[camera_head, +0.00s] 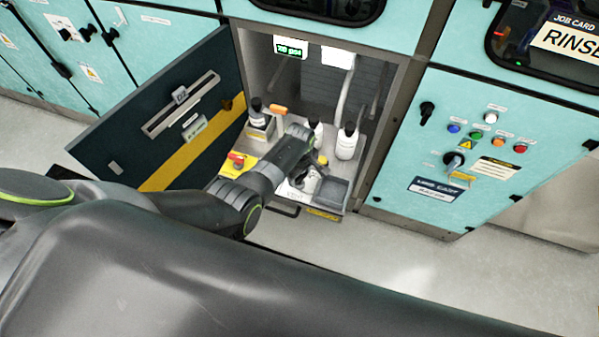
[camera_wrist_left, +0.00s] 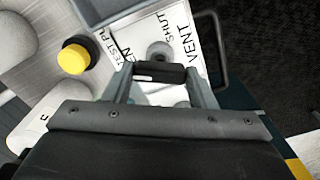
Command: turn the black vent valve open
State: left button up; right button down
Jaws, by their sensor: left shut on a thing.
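The black vent valve handle (camera_wrist_left: 158,72) is a short dark bar in the left wrist view, lying crosswise between my fingers. A round grey piece (camera_wrist_left: 160,50) shows just beyond it. The white plate (camera_wrist_left: 186,28) behind it reads VENT and SHUT, with another word partly hidden. My left gripper (camera_wrist_left: 159,76) is shut on the handle, one finger at each end. In the head view my left gripper (camera_head: 306,184) reaches down into the open cabinet and hides most of the valve. My right gripper is not in view.
A yellow-topped black knob (camera_wrist_left: 73,56) sits left of the valve in the left wrist view. White bottles (camera_head: 347,142) and a grey tray (camera_head: 334,191) stand in the cabinet. The open door (camera_head: 165,110) is to the left, and a control panel (camera_head: 480,140) to the right.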

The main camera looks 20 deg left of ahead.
pick_arm(q)
jog(key=n, duration=0.5)
jog(key=shift+p, duration=0.3)
jog(key=shift+n, duration=0.3)
jog(key=o, duration=1)
jog(key=shift+r, duration=0.5)
notch_tip(320, 180, up, 7)
jog(key=shift+r+p, duration=0.1)
jog(key=shift+p, duration=0.85)
notch_tip(320, 180, up, 9)
jog(key=shift+r, duration=0.1)
